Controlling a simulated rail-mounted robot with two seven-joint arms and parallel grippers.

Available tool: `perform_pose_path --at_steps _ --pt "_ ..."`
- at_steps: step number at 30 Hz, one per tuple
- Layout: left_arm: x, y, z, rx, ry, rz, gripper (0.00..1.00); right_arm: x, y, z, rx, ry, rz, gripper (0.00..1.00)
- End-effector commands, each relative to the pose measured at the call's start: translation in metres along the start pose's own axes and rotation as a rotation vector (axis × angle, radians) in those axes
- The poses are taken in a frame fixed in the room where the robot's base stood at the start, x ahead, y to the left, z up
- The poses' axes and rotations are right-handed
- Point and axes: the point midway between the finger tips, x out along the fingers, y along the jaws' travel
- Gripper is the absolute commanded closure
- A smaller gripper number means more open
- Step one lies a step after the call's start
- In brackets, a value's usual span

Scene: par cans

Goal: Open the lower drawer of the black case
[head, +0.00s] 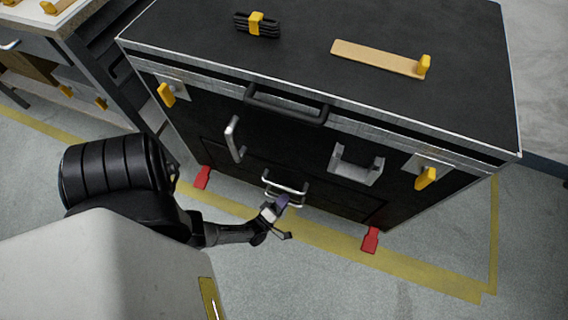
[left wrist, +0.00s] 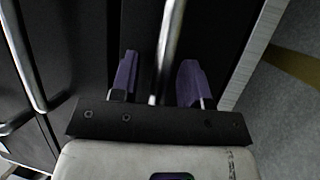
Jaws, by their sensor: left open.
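The black case (head: 300,130) stands on the floor with its front facing me. Low on its front are two horizontal metal bar handles, an upper one (head: 287,185) and a lower one (head: 296,205). No gap shows around the lower drawer front. My left gripper (head: 282,206) is at the lower handle. In the left wrist view its purple fingers (left wrist: 157,82) are open, one on each side of the lower bar (left wrist: 167,45); I cannot tell whether they touch it. The upper bar (left wrist: 24,60) is left of the fingers there. My right gripper is out of view.
Red feet (head: 203,177) (head: 370,240) stick out at the case's base. A metal handle (head: 234,138) and a bracket (head: 357,168) stand out above the drawers. Yellow floor tape (head: 330,242) runs in front. A workbench (head: 60,25) stands at left.

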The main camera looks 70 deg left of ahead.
Motion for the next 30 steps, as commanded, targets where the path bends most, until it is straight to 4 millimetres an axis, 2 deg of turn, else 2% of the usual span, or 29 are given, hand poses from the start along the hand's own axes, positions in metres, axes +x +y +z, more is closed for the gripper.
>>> perform_pose_path --at_steps 3,16,26,30 --pt "-0.0001 0.0000 -0.0001 0.000 0.000 0.000 0.60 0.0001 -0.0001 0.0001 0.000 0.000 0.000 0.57" --pt "-0.0005 0.0000 -0.0001 0.000 0.000 0.000 1.00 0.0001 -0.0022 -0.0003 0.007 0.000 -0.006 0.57" --pt "-0.0010 0.0000 0.0002 0.000 0.000 0.000 1.00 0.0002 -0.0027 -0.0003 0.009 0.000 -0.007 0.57" --pt "-0.0096 0.0017 0.0054 -0.001 -0.004 -0.001 1.00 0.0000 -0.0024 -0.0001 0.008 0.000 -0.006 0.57"
